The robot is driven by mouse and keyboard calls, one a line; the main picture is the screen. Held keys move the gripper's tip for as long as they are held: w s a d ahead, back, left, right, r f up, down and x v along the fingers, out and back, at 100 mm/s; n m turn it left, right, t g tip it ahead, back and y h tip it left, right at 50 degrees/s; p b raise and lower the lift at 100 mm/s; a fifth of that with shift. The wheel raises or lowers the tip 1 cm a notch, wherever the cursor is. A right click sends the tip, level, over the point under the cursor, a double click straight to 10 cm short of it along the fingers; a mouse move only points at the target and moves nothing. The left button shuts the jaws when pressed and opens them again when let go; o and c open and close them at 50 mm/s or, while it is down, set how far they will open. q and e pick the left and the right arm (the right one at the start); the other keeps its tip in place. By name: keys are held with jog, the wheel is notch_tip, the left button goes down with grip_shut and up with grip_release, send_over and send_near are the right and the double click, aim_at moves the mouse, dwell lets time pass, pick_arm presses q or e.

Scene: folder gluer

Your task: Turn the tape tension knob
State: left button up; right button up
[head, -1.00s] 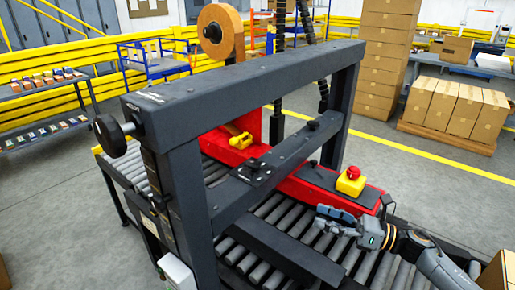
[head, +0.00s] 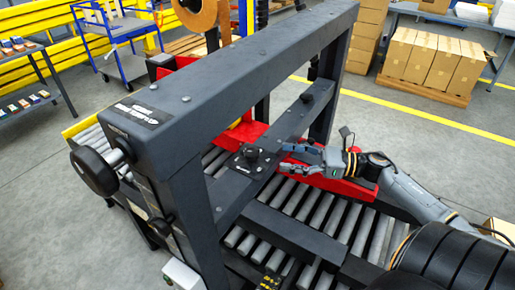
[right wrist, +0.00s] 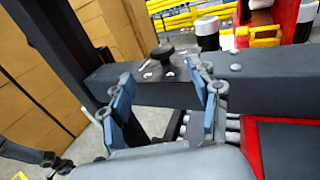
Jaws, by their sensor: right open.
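In the head view a black knob (head: 252,153) stands upright on a dark plate on the machine's lower crossbar. A second black knob (head: 307,98) sits farther back on the same bar, and a large black knob (head: 92,171) is on the frame's left side. I cannot tell which is the tension knob. My right gripper (head: 284,157) is open and empty, just right of the plated knob in the picture. In the right wrist view a black knob (right wrist: 162,52) shows between the spread fingers (right wrist: 165,86), beyond their tips and apart from them. My left gripper is out of view.
The dark upper beam (head: 235,70) runs above the crossbar and its posts flank it. A red unit (head: 340,183) and the roller bed (head: 325,212) lie below. A tape roll (head: 203,14) stands behind the beam. Stacked boxes (head: 425,60) are well away.

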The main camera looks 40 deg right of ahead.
aim_at(258, 153)
jog(key=p+x, duration=0.1)
jog(key=x, duration=0.6)
jog(key=shift+w+p, duration=0.1)
jog(key=shift+p, duration=0.25)
jog(key=shift+x, duration=0.85)
jog(key=shift+f, duration=0.15)
jog(key=c, duration=1.1)
jog(key=shift+p, duration=0.3)
jog(key=shift+h, duration=0.3)
